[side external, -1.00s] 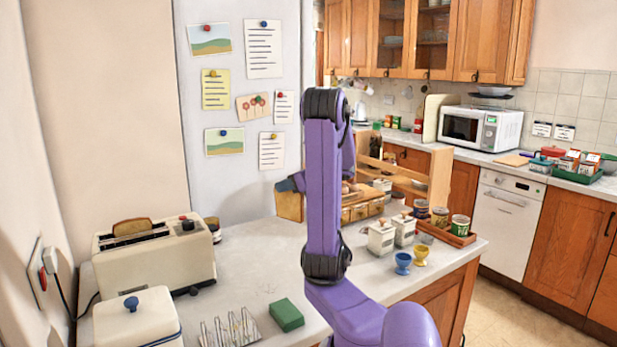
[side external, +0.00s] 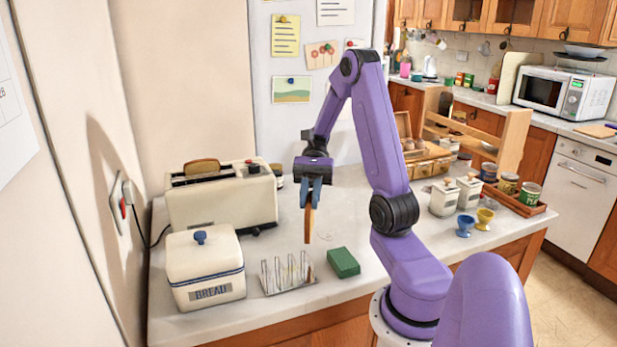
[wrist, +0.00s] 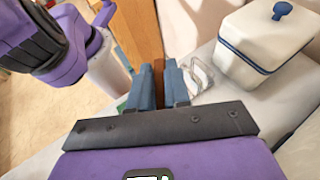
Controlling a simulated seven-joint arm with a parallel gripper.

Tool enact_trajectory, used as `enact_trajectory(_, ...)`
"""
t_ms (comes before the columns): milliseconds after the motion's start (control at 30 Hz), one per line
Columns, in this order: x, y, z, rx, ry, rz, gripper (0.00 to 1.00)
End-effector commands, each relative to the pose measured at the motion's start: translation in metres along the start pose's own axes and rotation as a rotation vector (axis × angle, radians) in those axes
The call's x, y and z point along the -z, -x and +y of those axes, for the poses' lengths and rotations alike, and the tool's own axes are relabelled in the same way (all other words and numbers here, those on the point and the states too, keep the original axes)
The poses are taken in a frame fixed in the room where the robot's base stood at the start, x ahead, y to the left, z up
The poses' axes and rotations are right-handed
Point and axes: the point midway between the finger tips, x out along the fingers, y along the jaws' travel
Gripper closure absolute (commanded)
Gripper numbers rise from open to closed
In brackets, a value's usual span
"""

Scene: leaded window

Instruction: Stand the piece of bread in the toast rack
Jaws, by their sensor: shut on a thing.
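My gripper (side external: 314,192) is shut on the piece of bread (side external: 308,224), a thin brown slice. The bread hangs upright and edge-on to the side camera, with its lower end in the air. The wire toast rack (side external: 287,273) stands on the worktop just below and left of the bread in the side view. They look apart, but the depth between them is hard to judge. In the wrist view my fingers (wrist: 160,82) are close together, and the rack (wrist: 198,76) shows right of them.
A cream toaster (side external: 222,203) with a slice (side external: 202,167) in it stands behind left. A lidded bread bin (side external: 206,270) is left of the rack. A green block (side external: 343,262) lies close right of it. Egg cups (side external: 465,226) and canisters stand further right.

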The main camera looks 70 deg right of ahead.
Motion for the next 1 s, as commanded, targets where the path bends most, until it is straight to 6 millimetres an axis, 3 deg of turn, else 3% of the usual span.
enact_trajectory(200,-0.002,-0.023,0.022,-0.510,0.215,-0.005,1.00)
enact_trajectory(500,-0.003,-0.025,0.047,-1.175,0.495,-0.009,1.00)
enact_trajectory(1000,-0.002,-0.011,0.044,-1.915,0.811,-0.009,1.00)
